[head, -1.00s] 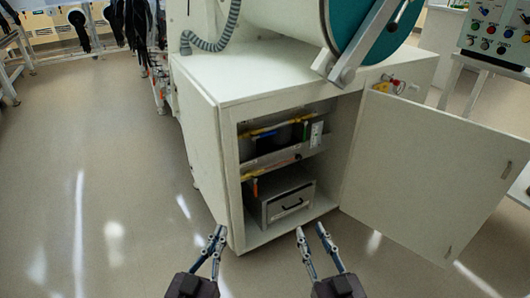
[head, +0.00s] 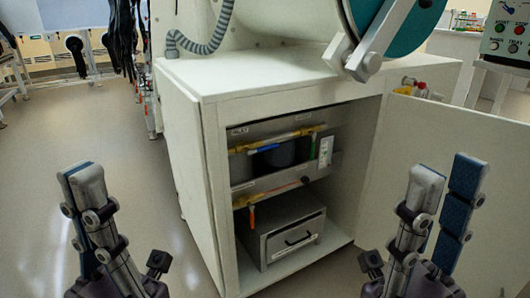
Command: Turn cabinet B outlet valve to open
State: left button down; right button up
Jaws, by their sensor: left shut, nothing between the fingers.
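The open cabinet (head: 185,120) stands ahead of me, with its door (head: 440,140) swung out to the right. Inside, an upper yellow pipe (head: 285,138) carries a blue handle (head: 264,149) and a green handle (head: 313,146). A lower yellow pipe (head: 280,189) carries an orange handle (head: 252,218) that hangs down. The labels are too small to read, so I cannot tell which is the outlet valve. My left gripper (head: 80,175) is shut and empty, left of the cabinet. My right gripper (head: 448,175) has its fingers apart, empty, in front of the door. Neither touches a valve.
A grey drawer box (head: 285,228) sits on the cabinet floor. A large teal round port (head: 410,30) with a metal arm is above. Red and yellow fittings (head: 418,90) are at the right side. A button panel (head: 507,32) stands at top right. Floor on the left is clear.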

aim_at(313, 135)
jog(key=i+l, duration=0.15)
jog(key=l, duration=0.25)
jog(key=i+l, duration=0.15)
jog(key=l, duration=0.25)
jog(key=i+j+z, duration=0.1)
jog(key=i+z, duration=0.25)
jog(key=i+j+z, duration=0.1)
jog(key=z, duration=0.3)
